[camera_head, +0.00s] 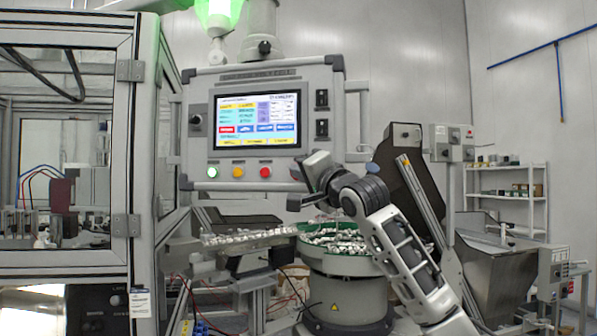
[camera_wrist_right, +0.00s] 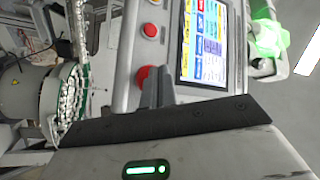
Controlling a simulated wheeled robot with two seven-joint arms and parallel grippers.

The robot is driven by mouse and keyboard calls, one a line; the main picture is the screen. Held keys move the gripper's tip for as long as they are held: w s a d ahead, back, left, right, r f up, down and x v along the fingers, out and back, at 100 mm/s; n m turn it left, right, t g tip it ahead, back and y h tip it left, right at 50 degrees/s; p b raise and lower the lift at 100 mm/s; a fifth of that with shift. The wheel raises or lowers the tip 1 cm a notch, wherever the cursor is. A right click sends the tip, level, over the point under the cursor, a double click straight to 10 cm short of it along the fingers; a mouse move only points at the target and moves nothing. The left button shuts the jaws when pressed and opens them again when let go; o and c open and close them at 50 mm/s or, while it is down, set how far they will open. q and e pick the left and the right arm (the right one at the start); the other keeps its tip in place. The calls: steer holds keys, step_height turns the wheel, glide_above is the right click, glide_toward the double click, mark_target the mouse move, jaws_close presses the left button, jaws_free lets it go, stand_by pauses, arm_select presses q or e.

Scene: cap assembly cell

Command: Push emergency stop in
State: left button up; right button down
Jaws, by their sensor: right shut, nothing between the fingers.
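The emergency stop, a large red button (camera_wrist_right: 142,75), shows in the right wrist view on the grey control panel (camera_wrist_right: 127,60). The fingers of my right gripper (camera_wrist_right: 158,86) are shut and empty, and they cover part of the button. I cannot tell whether they touch it. In the head view my right gripper (camera_head: 306,174) is at the lower right corner of the control panel (camera_head: 200,85) and hides the emergency stop there. My left gripper is in neither view.
The panel carries a lit screen (camera_head: 257,120) and a row of green (camera_head: 212,172), yellow (camera_head: 238,172) and smaller red (camera_head: 265,172) buttons. A bowl feeder (camera_head: 345,264) with metal parts stands below the panel. A framed glass enclosure (camera_head: 136,120) is at the left.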

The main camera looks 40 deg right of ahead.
steer(key=shift+w+d, duration=0.3)
steer(key=shift+d, duration=0.2)
stand_by(0.8)
steer(key=shift+s+a, duration=0.4)
steer(key=shift+a, duration=0.35)
steer(key=s+a, duration=0.1)
steer(key=a, duration=0.1)
steer(key=s+a+b, duration=0.1)
steer(key=s+a, duration=0.1)
steer(key=shift+b, duration=0.3)
steer(key=shift+w+f, duration=0.1)
stand_by(0.4)
